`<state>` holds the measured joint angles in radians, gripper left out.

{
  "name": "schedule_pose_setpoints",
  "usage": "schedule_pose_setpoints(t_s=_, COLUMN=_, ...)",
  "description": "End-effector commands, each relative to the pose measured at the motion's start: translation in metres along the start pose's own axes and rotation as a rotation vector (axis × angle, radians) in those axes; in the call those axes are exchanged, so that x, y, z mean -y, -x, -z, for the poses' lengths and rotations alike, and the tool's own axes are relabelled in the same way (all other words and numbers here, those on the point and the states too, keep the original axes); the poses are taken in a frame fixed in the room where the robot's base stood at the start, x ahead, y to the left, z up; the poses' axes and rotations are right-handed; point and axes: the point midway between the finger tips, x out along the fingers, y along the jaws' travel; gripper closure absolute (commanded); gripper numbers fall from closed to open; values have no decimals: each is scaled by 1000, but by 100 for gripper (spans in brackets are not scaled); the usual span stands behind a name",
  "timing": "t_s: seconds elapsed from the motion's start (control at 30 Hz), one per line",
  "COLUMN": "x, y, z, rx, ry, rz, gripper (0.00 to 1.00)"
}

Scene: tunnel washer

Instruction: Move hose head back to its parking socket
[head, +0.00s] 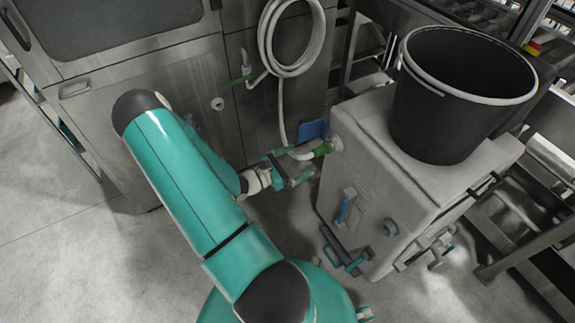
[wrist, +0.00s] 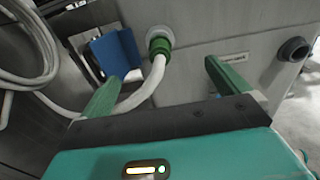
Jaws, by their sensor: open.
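The hose head, with a green collar (head: 323,149), sits against a pale round port (head: 337,143) on the side of the grey cabinet. In the wrist view the green collar (wrist: 159,46) is at the port, with the white hose (wrist: 148,86) bending down and left from it. My gripper (head: 297,165) is open and empty, just left of the collar. In the wrist view its green fingers (wrist: 161,74) are spread, with the hose showing between them, apparently beyond the tips. A small round fitting (head: 217,103) on the steel panel may be the parking socket; I cannot tell for sure.
The white hose hangs coiled (head: 290,40) on the steel panel, near a green-handled tap (head: 242,79). A blue plate (head: 313,130) is beside the collar. A black bucket (head: 445,120) stands on the cabinet (head: 375,165). The floor at left is clear.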

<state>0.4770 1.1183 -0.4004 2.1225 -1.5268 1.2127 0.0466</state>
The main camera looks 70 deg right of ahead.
Motion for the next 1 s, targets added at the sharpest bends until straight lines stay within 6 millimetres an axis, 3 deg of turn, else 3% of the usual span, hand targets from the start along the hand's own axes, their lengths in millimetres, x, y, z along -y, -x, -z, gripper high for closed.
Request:
schedule_pose_setpoints(t_s=0.6, x=0, y=-63, z=0, rx=0, ry=0, rz=0, gripper=0)
schedule_pose_setpoints(t_s=1.0, x=0, y=-69, z=0, rx=-1, ry=0, rz=0, gripper=0)
